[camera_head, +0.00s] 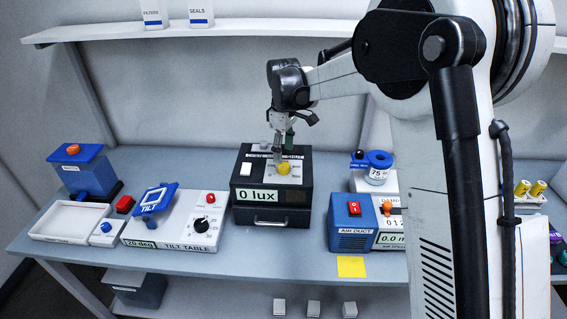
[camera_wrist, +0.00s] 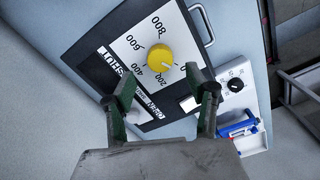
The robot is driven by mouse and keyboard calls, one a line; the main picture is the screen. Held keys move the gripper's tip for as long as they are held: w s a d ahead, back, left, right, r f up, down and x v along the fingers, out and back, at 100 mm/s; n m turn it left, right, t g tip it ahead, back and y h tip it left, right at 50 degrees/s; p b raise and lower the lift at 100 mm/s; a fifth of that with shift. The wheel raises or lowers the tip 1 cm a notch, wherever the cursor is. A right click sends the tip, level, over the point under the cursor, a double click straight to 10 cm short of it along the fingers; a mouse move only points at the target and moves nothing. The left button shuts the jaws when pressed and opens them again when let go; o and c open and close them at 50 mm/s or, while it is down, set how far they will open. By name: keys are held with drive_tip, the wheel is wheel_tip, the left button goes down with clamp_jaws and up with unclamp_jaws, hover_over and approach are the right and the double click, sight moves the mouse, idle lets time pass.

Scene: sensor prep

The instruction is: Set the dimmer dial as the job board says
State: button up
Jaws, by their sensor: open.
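The dimmer dial is a round yellow knob (camera_wrist: 160,58) on a white scale plate, with 200, 400, 600 and 800 readable in the wrist view. It also shows on top of the dark box (camera_head: 284,168) in the head view. I cannot tell where its pointer stands. The box's front display (camera_head: 257,196) reads 0 lux. My gripper (camera_wrist: 165,88) is open, its two fingers apart on the near side of the knob and not visibly touching it. In the head view my gripper (camera_head: 281,153) is just above the dial. No job board is readable.
The tilt table unit (camera_head: 175,228) with a black knob stands left of the box. A blue air duct unit (camera_head: 351,222) with a red switch stands right. A white switch lies beside SHUT and OPEN labels on the box. A yellow note (camera_head: 351,266) is on the bench's front edge.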

sight(284, 165)
drive_tip(key=shift+f+p, duration=0.45)
drive_tip(key=shift+f, duration=2.5)
drive_tip(key=c, duration=1.1)
drive_tip(key=shift+f+b, duration=0.1)
drive_tip(key=shift+b, duration=0.25)
drive_tip(key=shift+f+m+b, duration=0.1)
drive_tip(key=shift+m+b, duration=0.9)
drive_tip(key=shift+m, duration=0.1)
drive_tip(key=m+b, duration=0.3)
drive_tip(key=shift+m, duration=0.3)
drive_tip(key=m+b, duration=0.2)
drive_tip(key=m, duration=0.1)
drive_tip(key=m+b, duration=0.1)
drive_tip(key=m, duration=0.1)
drive_tip(key=shift+r+m+b, duration=0.2)
drive_tip(key=shift+m+b, duration=0.2)
